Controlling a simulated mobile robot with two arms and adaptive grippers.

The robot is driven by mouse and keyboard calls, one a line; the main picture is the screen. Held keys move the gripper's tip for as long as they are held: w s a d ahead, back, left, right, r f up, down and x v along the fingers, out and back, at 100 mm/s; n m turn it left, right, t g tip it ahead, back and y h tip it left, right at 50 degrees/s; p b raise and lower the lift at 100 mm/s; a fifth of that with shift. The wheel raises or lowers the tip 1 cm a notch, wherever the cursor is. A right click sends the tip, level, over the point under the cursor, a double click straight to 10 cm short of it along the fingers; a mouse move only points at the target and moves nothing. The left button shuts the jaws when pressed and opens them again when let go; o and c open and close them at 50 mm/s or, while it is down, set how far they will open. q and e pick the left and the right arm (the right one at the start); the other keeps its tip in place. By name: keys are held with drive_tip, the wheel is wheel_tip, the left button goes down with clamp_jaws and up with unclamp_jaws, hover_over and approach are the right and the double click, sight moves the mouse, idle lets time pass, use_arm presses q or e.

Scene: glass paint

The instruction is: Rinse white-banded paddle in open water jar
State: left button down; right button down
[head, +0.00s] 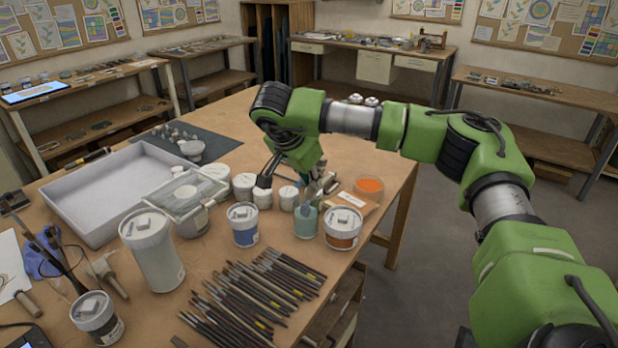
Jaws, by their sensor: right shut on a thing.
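My right gripper (306,188) is low over the table, above a small teal jar (306,224). It is shut on a thin greyish tool, which I take to be the paddle. The tool's lower end is at the mouth of the teal jar, but I cannot tell how deep it reaches. The white band is not clear, and the gripper hides part of the tool. The teal jar is upright and seems to be the open water jar; its water is not visible. My left gripper is not in view.
A lidded blue-labelled jar (243,226) and a lidded orange-brown jar (342,228) stand close on either side of the teal jar. Several dark brushes (262,296) lie in front. An orange dish (369,186) is behind right. A white tray (84,214) is at left.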

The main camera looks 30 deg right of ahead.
drive_tip(key=shift+w, duration=0.65)
drive_tip(key=shift+s, duration=0.65)
drive_tip(key=shift+w+p, duration=0.4)
drive_tip(key=shift+w, duration=0.3)
drive_tip(key=shift+s, duration=0.75)
drive_tip(key=shift+w, duration=0.4)
drive_tip(key=shift+s+d+r+p, duration=0.1)
drive_tip(key=shift+d+r+p, duration=0.15)
drive_tip(key=shift+r+p, duration=0.5)
drive_tip(key=shift+d+r+p, duration=0.3)
drive_tip(key=shift+r+p, duration=0.2)
drive_tip(key=shift+r, duration=0.5)
drive_tip(key=shift+s+d+r+p, duration=0.1)
drive_tip(key=shift+d+r+p, duration=0.15)
drive_tip(key=shift+r+p, duration=0.5)
drive_tip(key=shift+r+p, duration=1.5)
drive_tip(key=shift+r, duration=0.75)
drive_tip(key=shift+r, duration=0.1)
